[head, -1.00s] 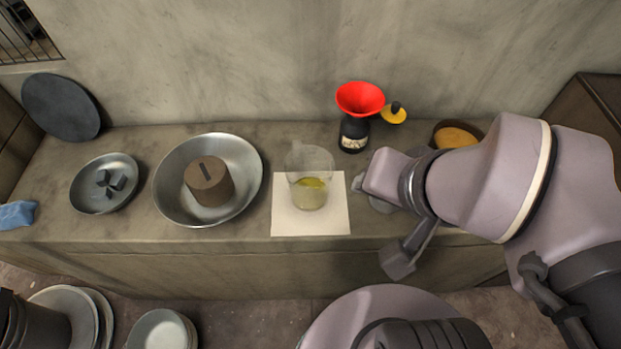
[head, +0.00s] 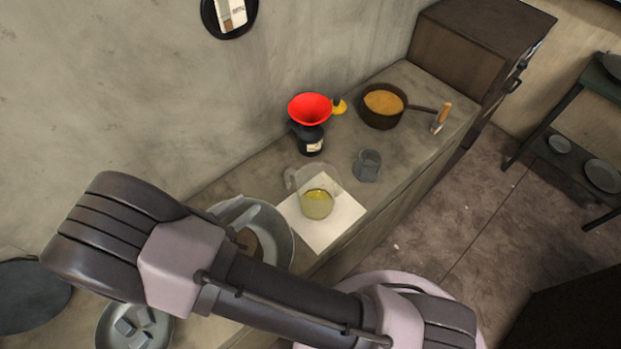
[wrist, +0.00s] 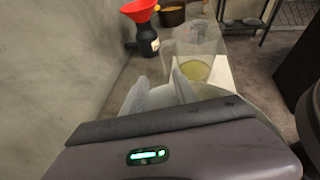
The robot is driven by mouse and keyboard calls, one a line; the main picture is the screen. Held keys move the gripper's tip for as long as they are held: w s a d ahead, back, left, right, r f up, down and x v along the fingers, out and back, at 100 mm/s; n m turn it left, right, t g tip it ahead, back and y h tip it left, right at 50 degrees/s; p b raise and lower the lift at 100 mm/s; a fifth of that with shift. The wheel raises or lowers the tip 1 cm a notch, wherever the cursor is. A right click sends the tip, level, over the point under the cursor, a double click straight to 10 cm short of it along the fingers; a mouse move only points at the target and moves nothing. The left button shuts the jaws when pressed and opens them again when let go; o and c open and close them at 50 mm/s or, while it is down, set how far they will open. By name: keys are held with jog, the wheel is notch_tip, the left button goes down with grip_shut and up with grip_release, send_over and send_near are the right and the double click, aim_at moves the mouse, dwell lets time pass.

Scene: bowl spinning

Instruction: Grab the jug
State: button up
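The jug (head: 317,203) is clear, with a handle on its left side and yellowish liquid low inside. It stands upright on a white sheet (head: 339,219) on the counter. In the wrist view the jug (wrist: 196,57) is ahead of my gripper and a little to the right. My gripper (wrist: 160,92) shows two pale fingers spread apart with nothing between them. In the head view my gripper (head: 241,212) is over the large metal bowl (head: 286,240), left of the jug and apart from it. My arm hides part of the bowl.
A black bottle (head: 309,140) with a red funnel (head: 310,108) stands behind the jug near the wall. A small grey cup (head: 367,165) is right of the jug, and a pan (head: 382,106) is farther back. A plate with grey blocks (head: 136,326) is at lower left.

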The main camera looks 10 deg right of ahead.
jog(key=b+x, duration=0.3)
jog(key=x, duration=1.3)
jog(key=shift+d+f, duration=0.2)
jog(key=shift+f, duration=0.05)
grip_shut()
dwell(0.3)
